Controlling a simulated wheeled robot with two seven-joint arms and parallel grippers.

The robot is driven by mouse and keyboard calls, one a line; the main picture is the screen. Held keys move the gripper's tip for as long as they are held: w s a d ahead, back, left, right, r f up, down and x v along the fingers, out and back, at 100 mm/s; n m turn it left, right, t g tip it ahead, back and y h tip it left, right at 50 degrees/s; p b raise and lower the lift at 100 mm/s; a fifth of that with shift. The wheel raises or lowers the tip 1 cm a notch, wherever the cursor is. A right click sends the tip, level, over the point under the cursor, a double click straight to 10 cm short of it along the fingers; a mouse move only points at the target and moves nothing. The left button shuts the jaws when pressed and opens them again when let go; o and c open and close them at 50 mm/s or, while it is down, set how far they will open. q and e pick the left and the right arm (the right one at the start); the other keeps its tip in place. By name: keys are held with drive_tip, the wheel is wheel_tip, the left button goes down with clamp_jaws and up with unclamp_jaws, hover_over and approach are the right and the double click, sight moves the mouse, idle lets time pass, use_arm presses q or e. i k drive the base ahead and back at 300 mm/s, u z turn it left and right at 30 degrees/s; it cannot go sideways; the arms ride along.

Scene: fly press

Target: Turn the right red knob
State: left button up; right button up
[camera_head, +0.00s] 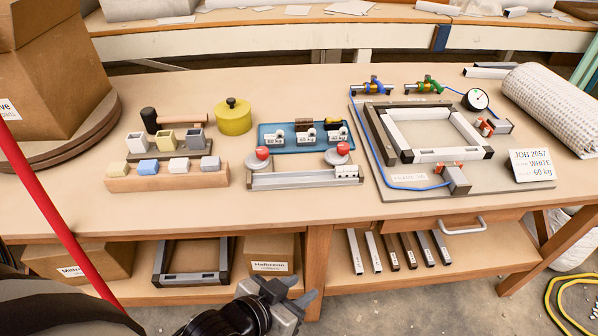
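The right red knob (343,148) sits on a round grey base at the right end of a grey bar fixture (290,180) on the workbench. A matching left red knob (262,153) sits at the fixture's left end. My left gripper (300,290) is at the bottom of the view, in front of the bench and well short of both knobs. Its two grey fingertips look apart with nothing between them. My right gripper is out of view.
A blue tray (270,139) with small parts lies just behind the knobs. A grey board with a frame (440,155) and a gauge (475,99) is to the right. Small blocks (150,168) and a yellow round container (233,118) are to the left. The bench's front strip is clear.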

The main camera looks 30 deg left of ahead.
sight(338, 156)
drive_tip(key=z, duration=1.4)
drive_tip(key=i, duration=0.6)
drive_tip(key=u, duration=3.5)
